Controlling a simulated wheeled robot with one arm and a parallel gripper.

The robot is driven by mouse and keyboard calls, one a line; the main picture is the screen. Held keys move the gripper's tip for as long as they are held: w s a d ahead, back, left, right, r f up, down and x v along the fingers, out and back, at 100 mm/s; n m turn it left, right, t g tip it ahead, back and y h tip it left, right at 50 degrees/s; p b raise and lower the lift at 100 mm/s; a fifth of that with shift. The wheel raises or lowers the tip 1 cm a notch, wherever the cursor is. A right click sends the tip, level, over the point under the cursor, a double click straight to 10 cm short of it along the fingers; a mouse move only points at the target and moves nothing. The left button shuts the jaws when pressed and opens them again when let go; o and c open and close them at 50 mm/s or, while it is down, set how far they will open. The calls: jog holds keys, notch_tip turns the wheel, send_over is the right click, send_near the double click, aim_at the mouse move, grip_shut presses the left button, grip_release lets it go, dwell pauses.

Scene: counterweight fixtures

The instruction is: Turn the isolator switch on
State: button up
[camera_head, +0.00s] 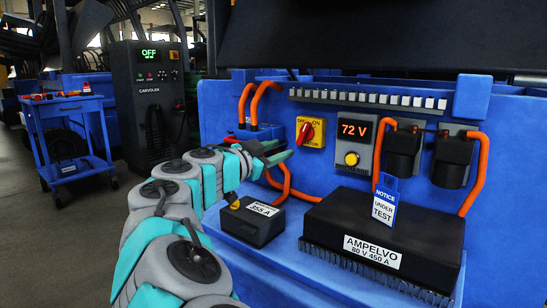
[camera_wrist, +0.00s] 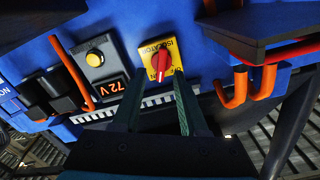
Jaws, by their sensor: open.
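The isolator switch is a red rotary knob (camera_head: 306,132) on a yellow plate (camera_head: 318,142), mounted on the blue panel left of the 72 V display. The knob sits at a slant in the head view. In the wrist view the red knob (camera_wrist: 160,63) and its yellow plate (camera_wrist: 171,49) lie ahead of the fingertips. My gripper (camera_head: 280,151) is open and empty, to the lower left of the switch in the head view. In the wrist view my gripper (camera_wrist: 158,80) has its two green fingers apart, with the knob between their lines. The fingers do not appear to touch the knob.
The 72 V display box (camera_head: 353,143) with a yellow button is right of the switch. Orange cables (camera_head: 261,101) loop on the panel's left.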

aim_at(298, 141)
jog(key=p+x, duration=0.5)
jog(key=shift+w+r+p, duration=0.15)
jog(key=shift+w+p, duration=0.15)
jog(key=shift+w, duration=0.15)
jog(key=shift+w+d+f+b, duration=0.2)
jog(key=shift+w+f+b, duration=0.15)
jog(key=shift+f+b, duration=0.05)
jog(key=b+x, duration=0.2)
jog(key=shift+w+d, duration=0.2)
jog(key=shift+w, duration=0.1)
jog(key=shift+w+d+r, duration=0.2)
jog(key=shift+w, duration=0.05)
grip_shut()
